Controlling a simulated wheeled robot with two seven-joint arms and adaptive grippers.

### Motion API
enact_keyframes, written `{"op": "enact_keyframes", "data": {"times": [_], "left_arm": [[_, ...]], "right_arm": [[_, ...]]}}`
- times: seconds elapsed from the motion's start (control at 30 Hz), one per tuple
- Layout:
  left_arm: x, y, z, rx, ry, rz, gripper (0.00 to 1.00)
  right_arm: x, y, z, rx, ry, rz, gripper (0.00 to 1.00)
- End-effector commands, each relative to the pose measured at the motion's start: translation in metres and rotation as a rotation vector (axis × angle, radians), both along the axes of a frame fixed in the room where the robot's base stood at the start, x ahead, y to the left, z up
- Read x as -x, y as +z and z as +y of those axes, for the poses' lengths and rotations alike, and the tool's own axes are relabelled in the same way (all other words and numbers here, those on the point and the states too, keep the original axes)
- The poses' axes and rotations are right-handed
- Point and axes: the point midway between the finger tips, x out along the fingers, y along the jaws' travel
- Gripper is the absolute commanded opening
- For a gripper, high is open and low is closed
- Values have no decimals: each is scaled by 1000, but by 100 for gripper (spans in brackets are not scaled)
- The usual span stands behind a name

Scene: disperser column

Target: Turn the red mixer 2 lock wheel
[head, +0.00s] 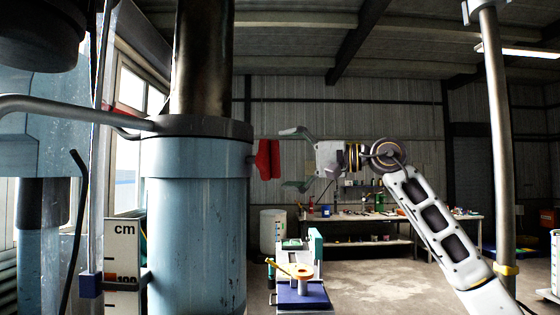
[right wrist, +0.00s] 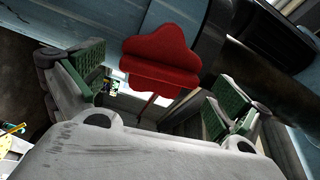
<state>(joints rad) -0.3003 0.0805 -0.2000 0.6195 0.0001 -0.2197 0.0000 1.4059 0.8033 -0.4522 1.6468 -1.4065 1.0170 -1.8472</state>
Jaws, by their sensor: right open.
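The red lock wheel (head: 267,160) with a lobed rim is mounted on the right side of the blue-grey column (head: 196,215). My right gripper (head: 291,159) is just right of the wheel in the head view, its fingers spread above and below the wheel's height. In the right wrist view, the red wheel (right wrist: 161,62) shows between and beyond the two green-padded fingers of the open gripper (right wrist: 152,92). I see no contact between the pads and the wheel. My left gripper is not in view.
A grey pipe (head: 70,107) runs into the column from the left. A scale marked cm (head: 123,245) stands at lower left. A bench (head: 375,216) with tools stands at the back. A metal pole (head: 500,130) rises at right.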

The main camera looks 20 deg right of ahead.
Motion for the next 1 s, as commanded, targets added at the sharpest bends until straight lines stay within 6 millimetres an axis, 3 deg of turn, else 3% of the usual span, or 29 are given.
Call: {"op": "enact_keyframes", "data": {"times": [0.6, 1.0], "left_arm": [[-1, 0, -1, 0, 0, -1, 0], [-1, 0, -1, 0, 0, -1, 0]], "right_arm": [[47, -1, -65, 1, -1, 1, 100], [58, 0, -79, 1, 1, -1, 100]]}}
